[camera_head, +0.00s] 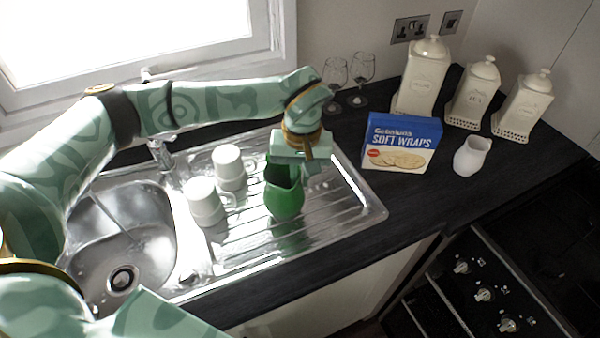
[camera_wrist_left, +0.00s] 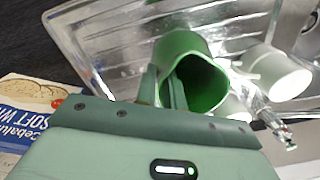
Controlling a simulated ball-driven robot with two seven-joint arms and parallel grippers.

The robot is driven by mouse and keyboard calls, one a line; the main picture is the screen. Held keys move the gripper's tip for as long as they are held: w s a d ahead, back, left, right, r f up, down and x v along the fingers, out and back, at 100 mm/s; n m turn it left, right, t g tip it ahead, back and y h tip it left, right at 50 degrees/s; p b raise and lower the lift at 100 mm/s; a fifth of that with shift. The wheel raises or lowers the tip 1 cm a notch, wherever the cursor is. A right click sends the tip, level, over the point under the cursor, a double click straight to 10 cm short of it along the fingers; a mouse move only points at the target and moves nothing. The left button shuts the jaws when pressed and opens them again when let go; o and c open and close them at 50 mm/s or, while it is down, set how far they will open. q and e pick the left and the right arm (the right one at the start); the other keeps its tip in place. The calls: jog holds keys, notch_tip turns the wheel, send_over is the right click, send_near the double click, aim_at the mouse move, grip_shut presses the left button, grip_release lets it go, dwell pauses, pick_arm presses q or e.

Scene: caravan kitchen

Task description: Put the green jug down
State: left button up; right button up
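The green jug (camera_head: 284,203) is upright over the ribbed steel draining board (camera_head: 345,213), right of the white mugs. I cannot tell whether its base touches the board or hangs just above it. My left gripper (camera_head: 285,172) is above it, pointing down. In the left wrist view, the fingers (camera_wrist_left: 164,90) straddle the jug's wall at the rim, one inside the mouth and one outside, and look closed on it. The jug (camera_wrist_left: 190,52) shows its open, empty-looking mouth there. My right gripper is in neither view.
Two white mugs (camera_head: 205,202) (camera_head: 229,167) stand upside down left of the jug, beside the sink bowl (camera_head: 125,235). A soft wraps box (camera_head: 401,143), a white jug (camera_head: 471,156), wine glasses (camera_head: 360,75) and canisters (camera_head: 421,75) stand on the dark worktop (camera_head: 425,195). The board's right end is clear.

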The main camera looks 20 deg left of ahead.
pick_arm(q)
jog(key=shift+o, duration=1.2)
jog(key=shift+r, duration=0.1)
notch_tip(320, 180, up, 12)
jog(key=p, duration=0.1)
jog(key=shift+d, duration=0.15)
